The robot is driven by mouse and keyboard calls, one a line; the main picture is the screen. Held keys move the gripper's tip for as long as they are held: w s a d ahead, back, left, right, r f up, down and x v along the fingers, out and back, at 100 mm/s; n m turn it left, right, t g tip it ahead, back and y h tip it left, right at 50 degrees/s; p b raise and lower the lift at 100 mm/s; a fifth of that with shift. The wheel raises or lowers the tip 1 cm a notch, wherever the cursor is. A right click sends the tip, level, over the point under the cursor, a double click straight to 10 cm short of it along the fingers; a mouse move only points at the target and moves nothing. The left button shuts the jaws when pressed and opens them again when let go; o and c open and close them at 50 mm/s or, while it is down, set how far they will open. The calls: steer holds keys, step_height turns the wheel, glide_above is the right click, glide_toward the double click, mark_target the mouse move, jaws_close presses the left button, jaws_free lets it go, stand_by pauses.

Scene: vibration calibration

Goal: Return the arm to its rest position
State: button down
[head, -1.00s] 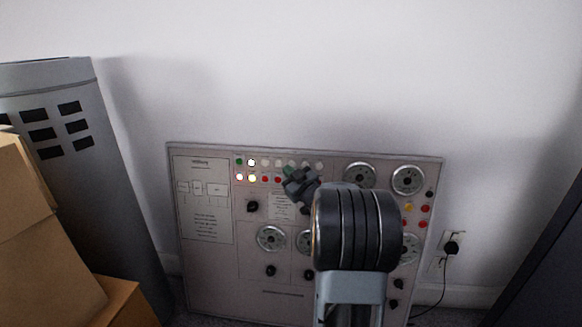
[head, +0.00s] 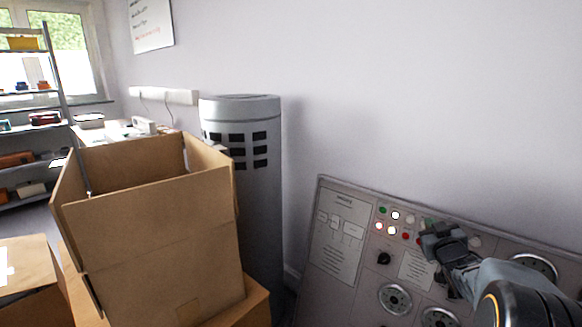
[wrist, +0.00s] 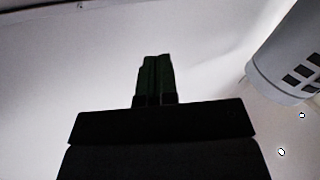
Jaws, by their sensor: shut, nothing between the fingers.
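My gripper (head: 440,238) is in front of the upper part of the control panel in the head view, with my arm reaching in from the lower right. In the wrist view my gripper (wrist: 155,75) shows as two dark fingers close together, with nothing between them and pale wall behind. The control panel (head: 340,232) leans against the wall and carries dials, knobs and small lamps, a few of them lit. My arm hides part of its right side. I cannot tell how far the gripper is from the panel.
A grey cylinder (head: 262,200) with dark slots stands left of the panel; it also shows in the wrist view (wrist: 285,65). An open cardboard box (head: 160,245) is stacked in front of it. A shelf (head: 30,120) stands at far left. The wall above the panel is clear.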

steer(key=s+a+r+m+g+h+p, duration=0.1)
steer(key=s+a+r+g+p, duration=0.2)
steer(key=a+r+p, duration=0.3)
steer(key=s+a+r+m+g+p, duration=0.2)
steer(key=s+a+r+g+p, duration=0.15)
steer(key=r+p, duration=0.4)
steer(key=s+a+r+g+y+p, duration=0.2)
steer(key=s+a+r+g+p, duration=0.1)
steer(key=s+a+p, duration=0.3)
steer(key=s+a+r+n+g+y+p, duration=0.1)
steer(key=s+a+g+p, duration=0.3)
steer(key=s, duration=0.7)
steer(key=a+r+y+p, duration=0.1)
steer(key=a+p, duration=0.1)
steer(key=a, duration=0.2)
steer(key=shift+r+g+p, duration=0.35)
steer(key=shift+r+p, duration=0.05)
